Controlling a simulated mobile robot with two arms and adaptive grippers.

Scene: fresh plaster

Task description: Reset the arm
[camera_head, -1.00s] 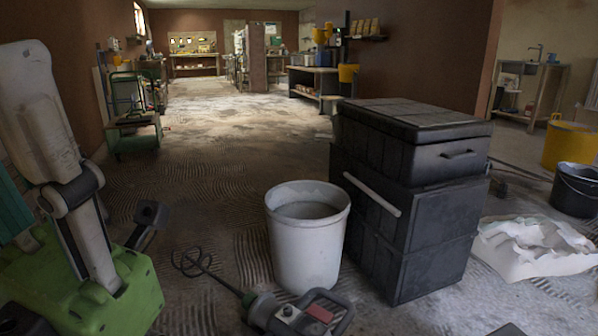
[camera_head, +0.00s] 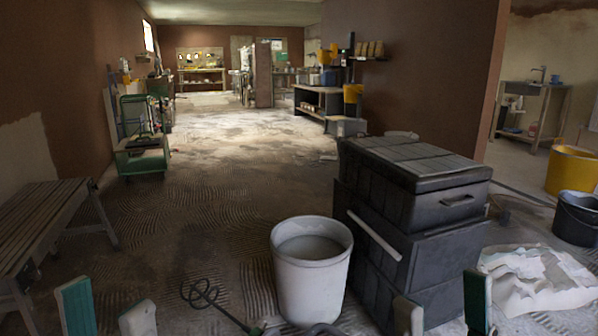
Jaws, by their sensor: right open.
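My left gripper (camera_head: 107,306) shows at the lower left edge of the head view as two upright fingertips, one green and pale, one grey. They stand apart with nothing visible between them. My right gripper (camera_head: 443,306) shows at the lower right edge, its two fingertips also apart, in front of the black stacked toolboxes (camera_head: 440,239). No held thing is visible in either gripper. The rest of both arms is outside the picture.
A white bucket (camera_head: 310,281) stands left of the toolboxes, with a mixer whisk (camera_head: 203,294) on the floor beside it. A wooden bench (camera_head: 45,222) is at left. A crumpled pale sack (camera_head: 535,281) lies at right.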

